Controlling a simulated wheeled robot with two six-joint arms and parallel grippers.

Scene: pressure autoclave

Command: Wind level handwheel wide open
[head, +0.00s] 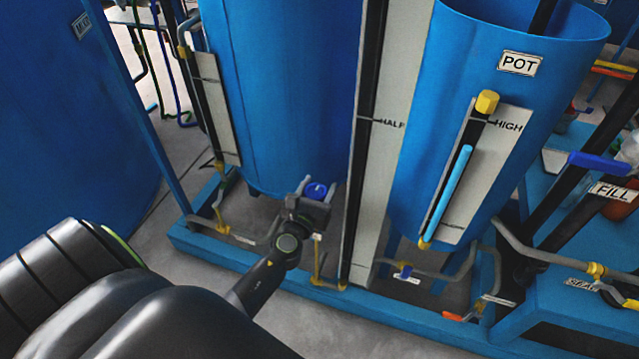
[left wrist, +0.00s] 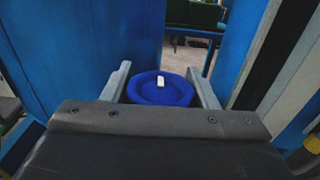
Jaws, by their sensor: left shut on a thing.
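The blue handwheel (head: 317,190) is a small round wheel low in front of the middle blue tank. It also shows in the left wrist view (left wrist: 150,92), where a small white mark sits on its top. My left gripper (head: 315,192) is shut on the handwheel, with one finger on each side of it in the left wrist view (left wrist: 162,90). The wheel's stem and pipe are mostly hidden behind the gripper. No label for this wheel can be read. My right gripper is not in view.
A tall gauge board marked HALF (head: 378,180) stands just right of my left gripper. The POT tank (head: 440,90) with its sight tube (head: 450,190) is farther right. A blue base rail (head: 350,300) runs below.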

